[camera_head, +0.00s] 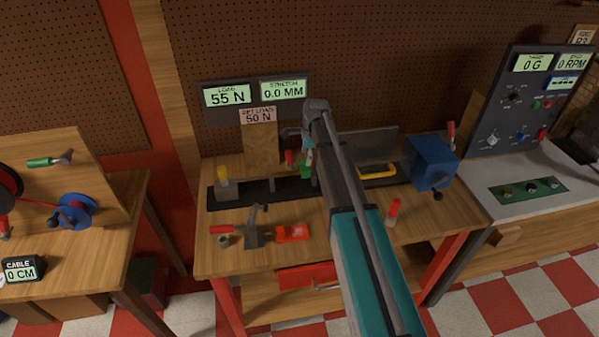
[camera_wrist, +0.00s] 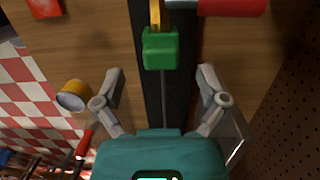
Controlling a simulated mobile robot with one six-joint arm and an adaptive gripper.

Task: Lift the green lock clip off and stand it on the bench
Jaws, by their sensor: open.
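The green lock clip (camera_wrist: 160,48) is a small block in the upper middle of the wrist view. It sits over the black rail (camera_wrist: 147,95), between a gold piece (camera_wrist: 156,14) and a thin grey rod. In the head view the clip (camera_head: 306,171) shows as a small green patch beside my arm, partly hidden. My gripper (camera_wrist: 162,73) is open and empty, with one finger on each side of the rail. The clip lies a little beyond the fingertips, roughly centred between them. The bench top (camera_head: 345,238) is wood.
A red handle (camera_wrist: 232,7) lies close to the clip, at the upper right of the wrist view. On the bench stand a blue vise-like block (camera_head: 431,162), a red-capped tool (camera_head: 393,211) and a red part (camera_head: 292,233). The display (camera_head: 227,95) reads 55 N. Some front bench wood is clear.

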